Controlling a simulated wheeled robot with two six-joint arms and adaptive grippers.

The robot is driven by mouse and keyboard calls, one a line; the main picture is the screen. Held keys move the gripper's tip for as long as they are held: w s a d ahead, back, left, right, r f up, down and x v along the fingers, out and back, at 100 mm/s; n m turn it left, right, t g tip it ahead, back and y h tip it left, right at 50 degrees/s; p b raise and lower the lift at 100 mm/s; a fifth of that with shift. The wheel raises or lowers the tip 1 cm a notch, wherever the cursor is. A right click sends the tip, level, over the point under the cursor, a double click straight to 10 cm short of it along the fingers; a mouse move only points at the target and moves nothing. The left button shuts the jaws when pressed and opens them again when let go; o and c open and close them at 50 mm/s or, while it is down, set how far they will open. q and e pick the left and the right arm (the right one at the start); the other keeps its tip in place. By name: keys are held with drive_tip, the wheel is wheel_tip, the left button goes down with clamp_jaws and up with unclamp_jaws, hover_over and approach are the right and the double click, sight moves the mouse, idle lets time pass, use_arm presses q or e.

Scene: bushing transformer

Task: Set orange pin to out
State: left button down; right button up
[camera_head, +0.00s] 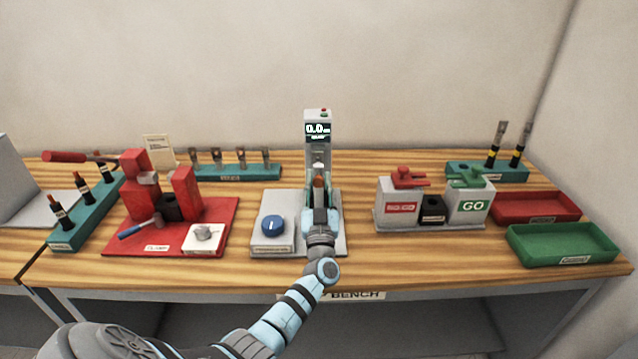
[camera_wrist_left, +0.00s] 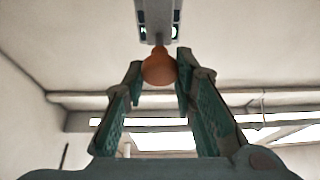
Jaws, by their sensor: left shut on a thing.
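The orange pin (camera_head: 318,182) is at the grey gauge stand (camera_head: 319,155) with a small display, in the middle of the bench. In the left wrist view its round orange end (camera_wrist_left: 159,67) sits between the fingertips, below a grey part of the stand (camera_wrist_left: 157,18). My left gripper (camera_head: 319,193) reaches in from the front and is shut on the orange pin. The gripper hides the lower part of the stand, and I cannot tell how far the pin is in or out. My right gripper is not in view.
A blue knob (camera_head: 273,225) is on the stand's grey base, left of my gripper. A red clamp fixture (camera_head: 185,190) stands at left. Red and green gauge blocks (camera_head: 432,205) and red and green trays (camera_head: 562,245) are at right. Bench wood is bare between fixtures.

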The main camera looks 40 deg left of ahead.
use_arm(q)
drive_tip(key=c, duration=1.7)
unclamp_jaws()
drive_tip(key=shift+w+f+h, duration=0.15)
drive_tip(key=shift+h, duration=0.15)
drive_tip(key=o, duration=0.3)
drive_tip(key=shift+a, duration=0.15)
drive_tip(key=shift+o, duration=0.4)
drive_tip(key=shift+s+a, duration=0.1)
drive_tip(key=shift+s, duration=0.15)
drive_tip(key=shift+d, duration=0.35)
drive_tip(key=v, duration=1.1)
drive_tip(key=shift+s+f, duration=0.2)
drive_tip(key=shift+s, duration=0.1)
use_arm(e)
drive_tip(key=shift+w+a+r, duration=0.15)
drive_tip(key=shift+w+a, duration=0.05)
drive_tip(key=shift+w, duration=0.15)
